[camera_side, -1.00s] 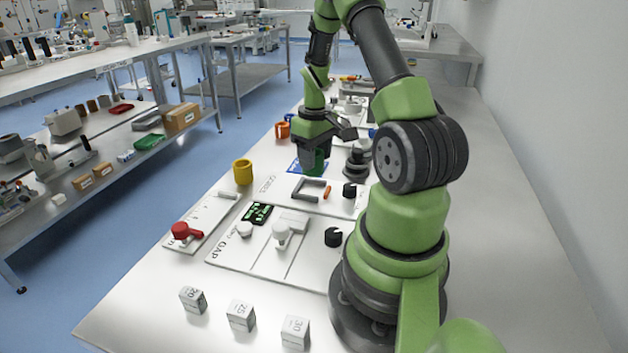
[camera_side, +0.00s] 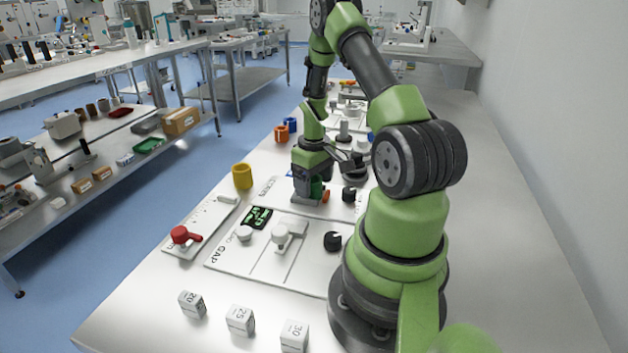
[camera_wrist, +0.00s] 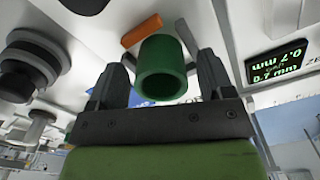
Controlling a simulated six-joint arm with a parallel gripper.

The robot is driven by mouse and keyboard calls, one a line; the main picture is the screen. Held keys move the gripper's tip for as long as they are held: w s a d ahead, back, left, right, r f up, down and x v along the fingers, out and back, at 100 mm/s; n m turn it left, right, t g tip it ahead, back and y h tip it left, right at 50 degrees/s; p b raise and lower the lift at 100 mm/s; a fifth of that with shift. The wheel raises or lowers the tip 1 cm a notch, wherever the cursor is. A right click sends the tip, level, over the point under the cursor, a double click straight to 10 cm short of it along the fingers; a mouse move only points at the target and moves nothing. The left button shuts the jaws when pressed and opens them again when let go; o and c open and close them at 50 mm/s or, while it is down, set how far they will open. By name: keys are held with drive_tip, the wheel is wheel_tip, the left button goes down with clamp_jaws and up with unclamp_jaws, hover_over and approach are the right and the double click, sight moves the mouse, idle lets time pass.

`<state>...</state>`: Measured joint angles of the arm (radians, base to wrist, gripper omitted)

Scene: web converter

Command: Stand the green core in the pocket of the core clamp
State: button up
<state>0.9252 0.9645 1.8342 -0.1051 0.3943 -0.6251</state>
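The green core (camera_wrist: 163,68) is a hollow cylinder, seen with its open end toward the wrist camera, between the two fingers of my gripper (camera_wrist: 163,75). In the side view my gripper (camera_side: 311,190) is low over the core clamp, shut on the green core (camera_side: 317,187), which is partly covered by the fingers. The clamp's orange lever (camera_side: 326,196) shows beside the gripper, and the lever also shows in the wrist view (camera_wrist: 141,30). A grey clamp bar (camera_wrist: 186,38) lies just beyond the core. The pocket is mostly hidden, so I cannot tell whether the core touches its floor.
A yellow core (camera_side: 242,176) stands to the left. A black knob (camera_side: 349,193) and a dark stepped stand (camera_side: 355,168) are close on the right. In front lie the gap panel with its green display (camera_side: 257,217), a red-handled lever (camera_side: 182,235) and numbered blocks (camera_side: 240,319).

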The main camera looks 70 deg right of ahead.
drive_tip(key=shift+r, duration=0.15)
wheel_tip(320, 180, up, 12)
drive_tip(key=w+a+r+t, duration=0.2)
drive_tip(key=w+a+r, duration=0.1)
drive_tip(key=a+r, duration=0.4)
drive_tip(key=s+a+r+t+y, duration=0.1)
drive_tip(key=s+a+r, duration=0.3)
drive_tip(key=a, duration=0.6)
drive_tip(key=s+a+r+t+y, duration=0.1)
drive_tip(key=s+a+r+t, duration=0.2)
drive_tip(key=a, duration=0.8)
wheel_tip(320, 180, up, 2)
drive_tip(key=shift+s+n+t, duration=0.3)
drive_tip(key=shift+s+t, duration=0.05)
drive_tip(key=shift+t, duration=0.25)
